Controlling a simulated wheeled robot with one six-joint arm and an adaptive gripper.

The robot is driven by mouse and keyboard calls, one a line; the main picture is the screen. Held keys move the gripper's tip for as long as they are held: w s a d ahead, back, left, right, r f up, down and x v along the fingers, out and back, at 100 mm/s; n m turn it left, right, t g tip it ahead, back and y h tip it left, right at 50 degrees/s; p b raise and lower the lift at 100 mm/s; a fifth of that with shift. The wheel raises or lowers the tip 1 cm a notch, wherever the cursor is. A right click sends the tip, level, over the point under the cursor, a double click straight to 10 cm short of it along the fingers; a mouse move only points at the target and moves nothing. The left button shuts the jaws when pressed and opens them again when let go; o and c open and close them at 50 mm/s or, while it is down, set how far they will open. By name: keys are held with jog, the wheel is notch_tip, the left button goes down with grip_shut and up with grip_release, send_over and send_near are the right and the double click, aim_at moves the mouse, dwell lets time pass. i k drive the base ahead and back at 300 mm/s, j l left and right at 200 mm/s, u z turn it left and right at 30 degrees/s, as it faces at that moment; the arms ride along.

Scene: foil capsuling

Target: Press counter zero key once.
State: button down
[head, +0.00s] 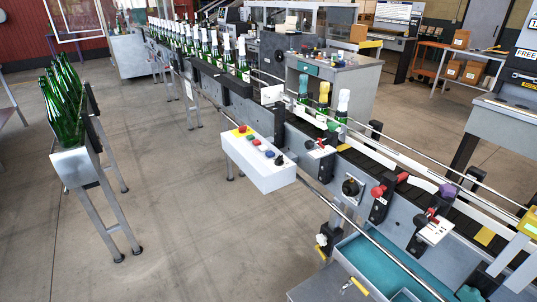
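No key marked as counter zero can be read in the head view. A white control box (262,176) stands beside the conveyor near the middle. On its top are a red button on a yellow plate (242,129), a green button (250,138), a blue button (269,153) and a dark knob (280,160); their labels are too small to read. More controls sit along the conveyor side: a dark round knob (350,187), a red knob (378,191) and a purple knob (447,190). My gripper is not in view.
The conveyor (330,165) runs from the back left to the front right, with rails along its side. Several capped bottles (243,60) stand on it. A stand of green bottles (65,100) is at left. A teal tray (380,265) lies at the bottom. The floor at left centre is clear.

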aim_at(270, 153)
jog(key=i+j+z, duration=0.2)
jog(key=j, duration=0.2)
jog(key=i+j+z, duration=0.2)
jog(key=j, duration=0.25)
jog(key=i+j+z, duration=0.15)
jog(key=j, duration=0.35)
jog(key=i+j+z, duration=0.2)
jog(key=j, duration=0.3)
jog(key=j+z, duration=0.2)
jog(key=j, duration=0.3)
jog(key=i+j+z, duration=0.2)
jog(key=j, duration=0.35)
jog(key=k+l, duration=0.05)
